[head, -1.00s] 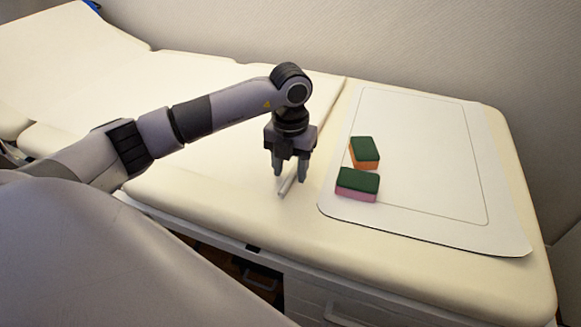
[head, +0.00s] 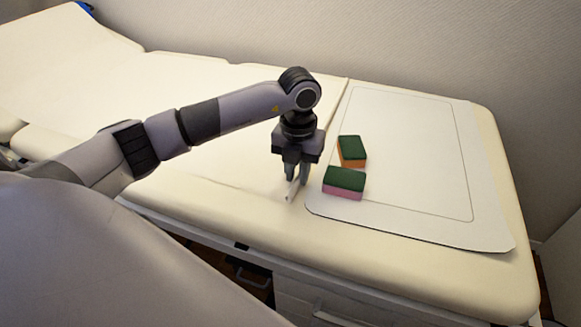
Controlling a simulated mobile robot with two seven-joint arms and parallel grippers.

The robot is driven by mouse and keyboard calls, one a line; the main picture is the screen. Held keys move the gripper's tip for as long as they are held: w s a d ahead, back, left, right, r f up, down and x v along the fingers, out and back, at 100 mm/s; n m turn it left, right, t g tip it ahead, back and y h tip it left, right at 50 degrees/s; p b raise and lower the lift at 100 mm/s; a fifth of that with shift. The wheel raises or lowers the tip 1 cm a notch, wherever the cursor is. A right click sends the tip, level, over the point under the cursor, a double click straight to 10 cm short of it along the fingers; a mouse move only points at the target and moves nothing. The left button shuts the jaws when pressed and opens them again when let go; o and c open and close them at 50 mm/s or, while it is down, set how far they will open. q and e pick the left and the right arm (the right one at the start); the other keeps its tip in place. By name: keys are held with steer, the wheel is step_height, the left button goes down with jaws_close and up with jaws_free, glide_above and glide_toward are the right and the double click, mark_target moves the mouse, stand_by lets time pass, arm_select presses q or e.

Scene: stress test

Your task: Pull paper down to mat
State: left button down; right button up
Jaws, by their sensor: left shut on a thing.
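My left gripper (head: 296,178) is shut on a slim white bar (head: 291,192) low over the cream couch top, just left of the mat. A pale sheet that looks like the paper (head: 235,125) covers the couch to the left of the gripper. Whether the bar is joined to this sheet is hard to tell, as the fingers hide part of it. The white mat (head: 410,150), with a thin outlined rectangle, lies flat on the right end of the couch. My right gripper is not in view.
Two green-topped sponges lie on the mat's left side: an orange one (head: 352,152) and a pink one (head: 344,183) in front of it, close to my left gripper. A wall stands behind the couch. The mat's middle and right are clear.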

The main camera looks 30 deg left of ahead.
arm_select(q)
steer(key=shift+w+d, duration=0.1)
steer(key=shift+d, duration=0.2)
steer(key=shift+a, duration=0.1)
steer(key=c, duration=1)
jaws_free()
steer(key=shift+r+p, duration=0.45)
steer(key=shift+r, duration=3.2)
